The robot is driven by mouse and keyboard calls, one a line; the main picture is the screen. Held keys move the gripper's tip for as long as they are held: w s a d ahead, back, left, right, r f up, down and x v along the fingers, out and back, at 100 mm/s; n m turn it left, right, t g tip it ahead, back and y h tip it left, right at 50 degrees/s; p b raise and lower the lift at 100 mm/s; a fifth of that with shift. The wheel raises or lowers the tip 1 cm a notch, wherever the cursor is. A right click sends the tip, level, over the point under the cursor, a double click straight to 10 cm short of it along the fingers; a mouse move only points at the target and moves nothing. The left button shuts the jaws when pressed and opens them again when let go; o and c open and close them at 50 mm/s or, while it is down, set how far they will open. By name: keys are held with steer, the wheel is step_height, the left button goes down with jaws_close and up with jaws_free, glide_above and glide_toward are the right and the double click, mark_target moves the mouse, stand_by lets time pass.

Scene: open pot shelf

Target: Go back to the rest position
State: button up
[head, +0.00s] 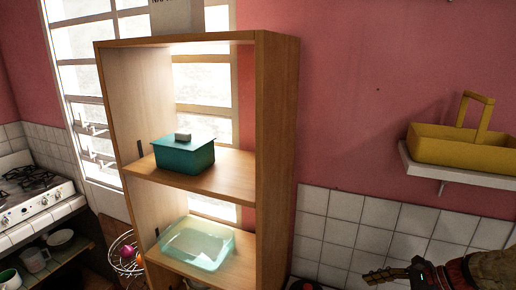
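A teal box (186,158) sits on the upper board (222,183) of the open wooden shelf (276,150). Its lid is on, with a small pale block-shaped knob (183,135) on top. A translucent pale green open container (197,243) stands on the lower board and looks empty. Nothing is seen touching the box or the container.
A yellow basket (460,146) stands on a white wall shelf (458,174) at right. A stove (35,200) and a wire basket (127,258) are at left. Dark and brown items (445,273), hard to make out, fill the lower right corner.

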steer(key=s+a+n+h+b, duration=0.1)
steer(key=s+a+n, duration=0.2)
steer(key=s+a+r+n+g+h+b, duration=0.1)
steer(key=s+a+n, duration=0.2)
steer(key=a, duration=0.1)
steer(key=s+a+r+n+g+h+b, duration=0.1)
steer(key=s+a+n+h, duration=0.1)
steer(key=s+a, duration=0.1)
steer(key=shift+s+a+r+n+b, duration=0.1)
steer(key=shift+a+r+n+b, duration=0.15)
steer(key=shift+a+n, duration=0.2)
steer(key=s+a+n+t+h+b, duration=0.3)
steer(key=s+n+h+b, duration=0.1)
steer(key=s+n, duration=0.8)
steer(key=shift+s+f+h+b, duration=0.15)
steer(key=shift+s+h+b, duration=0.2)
steer(key=shift+h, duration=0.25)
